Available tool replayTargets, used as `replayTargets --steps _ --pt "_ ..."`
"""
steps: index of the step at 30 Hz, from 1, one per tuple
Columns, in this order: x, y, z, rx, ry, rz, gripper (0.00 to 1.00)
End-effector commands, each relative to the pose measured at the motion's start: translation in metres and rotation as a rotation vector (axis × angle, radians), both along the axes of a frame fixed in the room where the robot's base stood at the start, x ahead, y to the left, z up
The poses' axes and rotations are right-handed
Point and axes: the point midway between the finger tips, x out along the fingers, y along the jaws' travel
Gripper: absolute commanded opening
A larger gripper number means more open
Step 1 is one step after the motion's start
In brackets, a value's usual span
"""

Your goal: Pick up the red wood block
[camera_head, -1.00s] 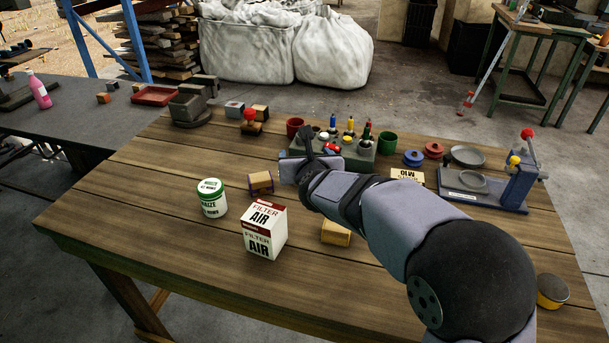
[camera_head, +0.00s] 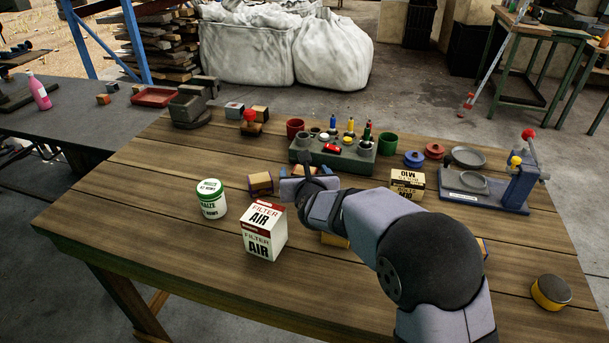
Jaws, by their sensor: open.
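I cannot make out a block on the wooden table that is plainly red wood. A small wood block with dark purplish sides (camera_head: 261,183) lies just left of my gripper (camera_head: 304,168), apart from it as far as I can see. My gripper is open, low over the middle of the table, in front of the grey holder; its fingertips are small and partly hidden by my wrist. A yellowish wood block (camera_head: 334,240) is mostly hidden under my arm. Another block (camera_head: 483,246) peeks out behind my arm at the right.
A white FILTER AIR box (camera_head: 264,235) and a green-lidded jar (camera_head: 211,199) stand close at the left. A grey holder with several bottles (camera_head: 304,152) is behind my gripper. An M10 box (camera_head: 407,184) and a lever press (camera_head: 484,200) are at the right. The front left is clear.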

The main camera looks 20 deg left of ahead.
Motion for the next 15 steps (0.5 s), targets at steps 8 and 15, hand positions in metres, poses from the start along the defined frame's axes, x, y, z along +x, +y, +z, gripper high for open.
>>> replayTargets --steps 8,15 --pt "0.0060 0.0022 -0.0021 0.000 -0.001 0.000 0.74" --pt "0.0058 0.0020 -0.0021 0.000 -0.001 0.000 0.45"
